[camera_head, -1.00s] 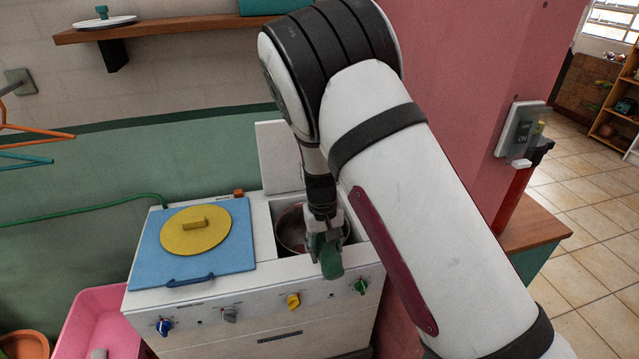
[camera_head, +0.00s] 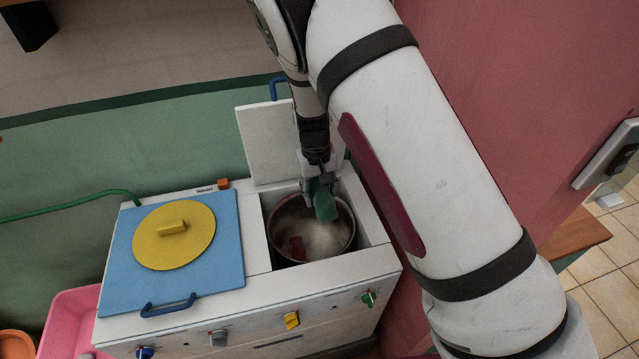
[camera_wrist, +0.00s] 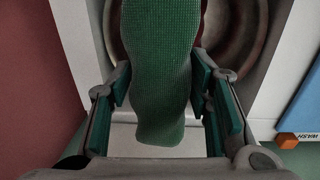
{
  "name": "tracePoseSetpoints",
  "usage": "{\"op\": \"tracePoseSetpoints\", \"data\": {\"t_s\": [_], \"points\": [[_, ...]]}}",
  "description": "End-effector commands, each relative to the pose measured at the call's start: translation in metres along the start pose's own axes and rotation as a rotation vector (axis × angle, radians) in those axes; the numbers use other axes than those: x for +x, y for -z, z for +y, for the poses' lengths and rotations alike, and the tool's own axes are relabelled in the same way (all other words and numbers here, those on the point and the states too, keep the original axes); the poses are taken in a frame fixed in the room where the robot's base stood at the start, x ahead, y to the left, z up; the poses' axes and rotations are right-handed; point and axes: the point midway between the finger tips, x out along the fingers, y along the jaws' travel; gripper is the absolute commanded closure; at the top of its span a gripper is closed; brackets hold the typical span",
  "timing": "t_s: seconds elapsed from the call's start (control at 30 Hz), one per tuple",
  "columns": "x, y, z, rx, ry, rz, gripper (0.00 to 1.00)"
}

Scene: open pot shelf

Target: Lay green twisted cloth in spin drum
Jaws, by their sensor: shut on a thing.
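The green twisted cloth (camera_head: 325,204) hangs from my gripper (camera_head: 319,183) over the open spin drum (camera_head: 312,232) in the head view. In the wrist view my gripper (camera_wrist: 160,95) has its two pads on either side of the cloth (camera_wrist: 160,60), shut on it. The cloth's far end runs out of the top of the wrist view. The round metal drum sits in the right compartment of the white machine, and its rim shows behind the cloth in the wrist view (camera_wrist: 250,35). The cloth appears above or just inside the drum mouth; its exact height is unclear.
A small red thing (camera_head: 298,248) lies inside the drum. The white spin lid (camera_head: 268,142) stands raised behind it. A blue lid (camera_head: 118,262) with a yellow disc (camera_head: 174,235) covers the left side. Knobs line the front, and a pink tub (camera_head: 62,322) stands at left.

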Motion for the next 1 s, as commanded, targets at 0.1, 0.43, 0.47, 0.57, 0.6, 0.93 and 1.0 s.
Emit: {"op": "tracePoseSetpoints", "data": {"t_s": [0.1,0.43,0.47,0.57,0.6,0.93,1.0], "points": [[0.012,0.001,-0.001,-0.001,-0.001,-0.001,0.89],[0.048,0.001,-0.003,-0.001,-0.001,-0.001,0.89],[0.051,0.001,-0.003,-0.001,0.000,-0.001,0.89],[0.062,0.001,-0.004,-0.001,-0.001,0.000,0.89],[0.067,0.001,-0.004,-0.001,-0.001,0.000,0.89],[0.102,0.001,-0.006,-0.001,0.000,0.000,0.89],[0.110,0.001,-0.007,-0.001,0.000,0.000,0.89]]}}
